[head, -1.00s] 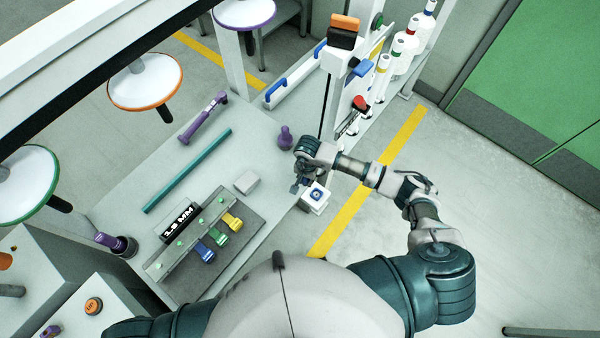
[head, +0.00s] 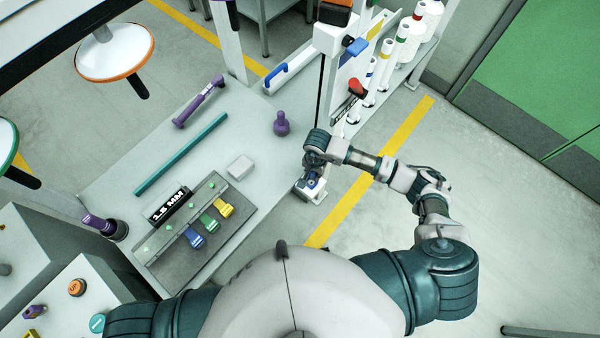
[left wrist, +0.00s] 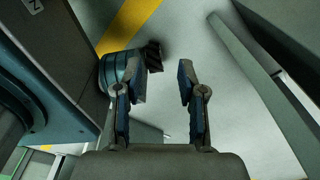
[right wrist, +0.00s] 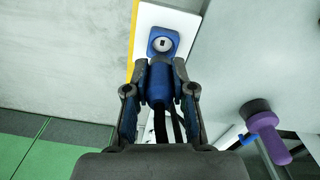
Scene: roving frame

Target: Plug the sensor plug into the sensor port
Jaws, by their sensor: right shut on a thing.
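The sensor plug (right wrist: 160,88) is a blue cylinder with a dark cable, seen in the right wrist view. My right gripper (right wrist: 160,72) is shut around it. The sensor port (right wrist: 163,43) is a blue square with a pale round socket and a dark central slot, on a white block. The plug's front end lies just below the port in this view, and the socket face is uncovered. I cannot tell the gap in depth. In the head view my right gripper (head: 313,178) is over the white block (head: 318,197), partly hiding the port. My left gripper (left wrist: 159,80) is open and empty.
The white table (head: 265,165) holds a purple knob (head: 282,124), a teal bar (head: 182,153), a small pale block (head: 240,167) and a grey fixture with colored tabs (head: 208,223). A white post (head: 330,70) stands behind the right gripper. Open floor lies to the right.

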